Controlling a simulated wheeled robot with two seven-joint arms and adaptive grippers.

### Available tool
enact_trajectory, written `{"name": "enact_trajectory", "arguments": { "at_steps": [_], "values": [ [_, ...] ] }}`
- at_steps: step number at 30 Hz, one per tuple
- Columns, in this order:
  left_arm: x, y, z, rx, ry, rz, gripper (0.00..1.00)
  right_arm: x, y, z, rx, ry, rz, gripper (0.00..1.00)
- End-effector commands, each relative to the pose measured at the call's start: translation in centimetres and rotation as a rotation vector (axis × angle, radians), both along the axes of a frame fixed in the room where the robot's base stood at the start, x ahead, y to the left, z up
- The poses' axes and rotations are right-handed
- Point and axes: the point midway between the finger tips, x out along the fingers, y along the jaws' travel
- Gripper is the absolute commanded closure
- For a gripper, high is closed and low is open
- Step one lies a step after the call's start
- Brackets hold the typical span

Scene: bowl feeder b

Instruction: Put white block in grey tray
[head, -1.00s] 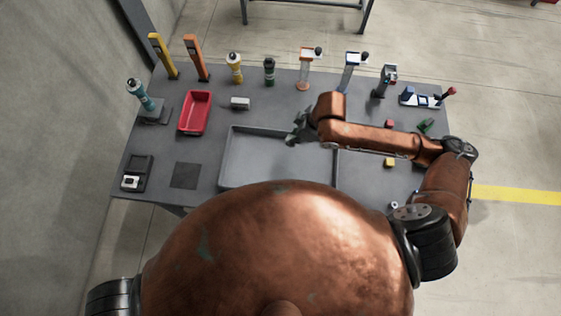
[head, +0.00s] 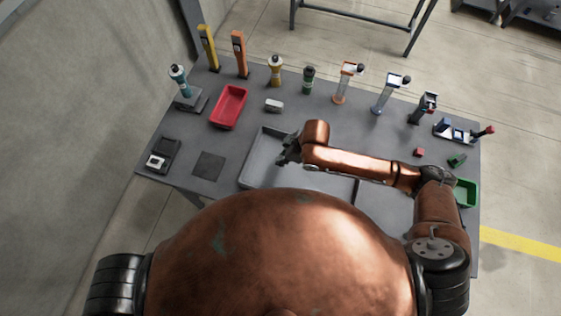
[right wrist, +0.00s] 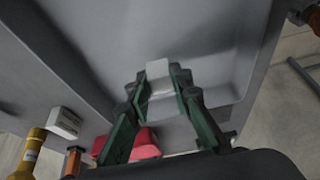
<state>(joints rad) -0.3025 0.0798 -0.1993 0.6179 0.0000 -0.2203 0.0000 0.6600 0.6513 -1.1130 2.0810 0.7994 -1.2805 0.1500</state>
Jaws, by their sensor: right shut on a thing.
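The grey tray (head: 264,150) lies on the table, its near part hidden behind my body. My right gripper (head: 285,153) is over the tray's left part in the head view. In the right wrist view my right gripper (right wrist: 163,92) is shut on a white block (right wrist: 158,69), with the tray's floor (right wrist: 200,35) behind it. I cannot tell the block's exact height above the floor. In the head view the held block does not show clearly. My left gripper is not in view.
A red tray (head: 230,107) and a separate whitish block (head: 274,105) are behind the grey tray. Several upright tools line the table's back edge. A green tray (head: 467,193) and a red block (head: 419,152) are at the right. A dark square (head: 208,165) lies at the left.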

Motion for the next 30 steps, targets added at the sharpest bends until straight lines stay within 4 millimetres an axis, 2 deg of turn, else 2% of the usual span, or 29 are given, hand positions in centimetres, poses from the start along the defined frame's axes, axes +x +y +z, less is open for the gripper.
{"name": "enact_trajectory", "arguments": {
  "at_steps": [5,12,23,24,30],
  "values": [
    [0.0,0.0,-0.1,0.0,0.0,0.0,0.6,0.1,0.8,-0.9,0.0,0.0,0.001,0.97],
    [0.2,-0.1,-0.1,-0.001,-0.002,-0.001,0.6,0.1,0.9,-4.1,-0.001,0.001,-0.001,0.97],
    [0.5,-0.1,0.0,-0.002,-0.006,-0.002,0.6,0.1,0.9,-4.5,-0.001,0.0,0.0,0.97],
    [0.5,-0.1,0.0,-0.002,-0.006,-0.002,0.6,0.2,0.9,-4.4,0.0,-0.001,0.0,0.79],
    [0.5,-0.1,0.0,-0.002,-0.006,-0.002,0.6,0.2,0.9,-4.4,0.0,-0.001,0.0,0.65]
  ]
}}
